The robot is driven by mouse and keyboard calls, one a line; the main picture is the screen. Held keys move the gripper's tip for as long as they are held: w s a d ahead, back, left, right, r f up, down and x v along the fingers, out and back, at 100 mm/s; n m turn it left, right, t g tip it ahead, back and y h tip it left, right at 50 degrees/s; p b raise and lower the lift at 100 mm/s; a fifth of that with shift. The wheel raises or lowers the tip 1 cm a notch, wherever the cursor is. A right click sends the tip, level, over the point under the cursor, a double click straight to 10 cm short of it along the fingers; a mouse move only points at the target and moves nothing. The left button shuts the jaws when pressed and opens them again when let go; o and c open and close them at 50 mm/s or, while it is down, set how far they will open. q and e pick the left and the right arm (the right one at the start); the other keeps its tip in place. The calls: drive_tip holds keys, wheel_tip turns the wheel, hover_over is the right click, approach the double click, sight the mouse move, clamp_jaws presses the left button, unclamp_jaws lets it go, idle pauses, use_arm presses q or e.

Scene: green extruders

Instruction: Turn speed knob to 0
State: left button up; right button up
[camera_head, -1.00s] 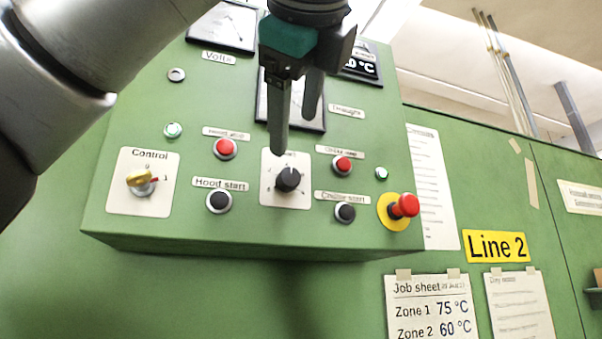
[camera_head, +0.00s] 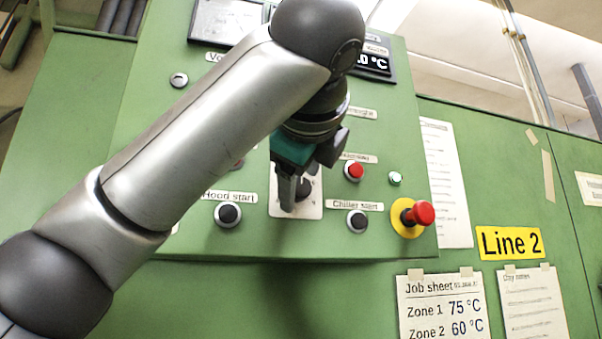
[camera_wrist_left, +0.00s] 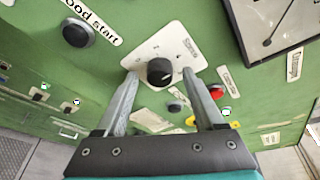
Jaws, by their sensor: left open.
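The speed knob is a black round knob on a white plate (camera_head: 313,208) in the middle of the green control panel. In the left wrist view the knob (camera_wrist_left: 160,71) shows whole, with its plate marked "Speed" around it. My left gripper (camera_head: 295,203) is at the plate in the head view and partly covers the knob. In the left wrist view its two fingers (camera_wrist_left: 161,84) are open, one on each side of the knob's lower part, with visible gaps. I cannot tell how deep the fingertips reach. My right gripper is not in view.
The black Hood start button (camera_head: 228,214) is left of the plate, and the Chiller start button (camera_head: 357,221) is right. A red button (camera_head: 354,171) sits above it. A red emergency stop (camera_head: 419,214) sticks out at the panel's right edge. My arm hides the panel's left part.

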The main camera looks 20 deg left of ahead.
use_arm(q)
clamp_jaws()
idle(0.7)
